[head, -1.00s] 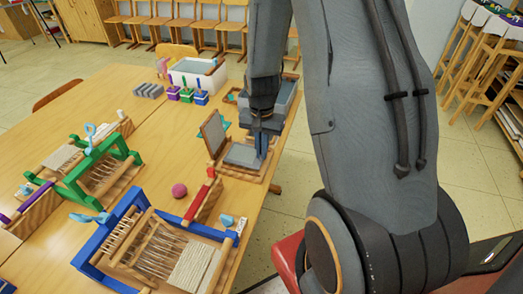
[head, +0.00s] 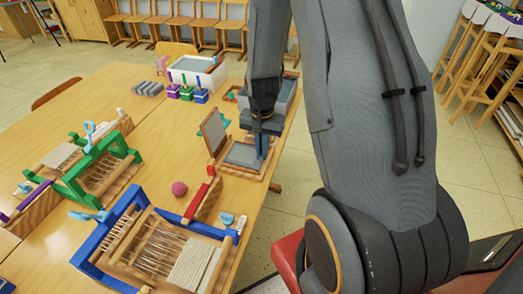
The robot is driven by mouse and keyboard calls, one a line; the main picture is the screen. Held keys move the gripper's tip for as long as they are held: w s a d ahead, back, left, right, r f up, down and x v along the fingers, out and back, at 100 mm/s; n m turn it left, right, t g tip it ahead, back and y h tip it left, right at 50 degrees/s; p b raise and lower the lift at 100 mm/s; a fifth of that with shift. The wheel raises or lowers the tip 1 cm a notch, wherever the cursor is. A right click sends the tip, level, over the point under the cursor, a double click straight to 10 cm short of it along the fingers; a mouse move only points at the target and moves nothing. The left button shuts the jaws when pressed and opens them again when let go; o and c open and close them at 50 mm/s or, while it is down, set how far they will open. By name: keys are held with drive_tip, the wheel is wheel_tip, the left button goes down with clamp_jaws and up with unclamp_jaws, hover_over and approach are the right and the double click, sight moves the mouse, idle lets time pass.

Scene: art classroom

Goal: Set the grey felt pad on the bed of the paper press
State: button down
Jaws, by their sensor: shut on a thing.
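The paper press (head: 226,168) stands near the right edge of the table, a wooden frame with its lid (head: 213,132) raised at the left. A flat grey piece, which looks like the grey felt pad (head: 242,155), lies level over the press bed. My gripper (head: 262,150) points down at the right side of the press and is shut on the edge of this pad. The bed under the pad is hidden, and I cannot tell whether the pad touches it.
A red-ended wooden bar (head: 203,200) and a pink ball (head: 179,189) are in front of the press. A blue loom (head: 165,245) and a green loom (head: 100,170) stand nearer and left. Behind are a white tub (head: 198,73), small coloured blocks (head: 187,93) and grey slabs (head: 147,89).

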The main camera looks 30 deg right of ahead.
idle(0.4)
drive_tip(key=c, duration=1.9)
unclamp_jaws()
drive_tip(key=shift+o, duration=0.2)
drive_tip(key=shift+r+b, duration=0.6)
drive_tip(key=shift+r, duration=3.3)
drive_tip(key=s+a+r+n, duration=0.6)
drive_tip(key=s+a+n, duration=0.3)
drive_tip(key=s, duration=0.3)
drive_tip(key=shift+a+r+t, duration=0.2)
drive_tip(key=shift+a+t, duration=0.2)
drive_tip(key=shift+a, duration=0.1)
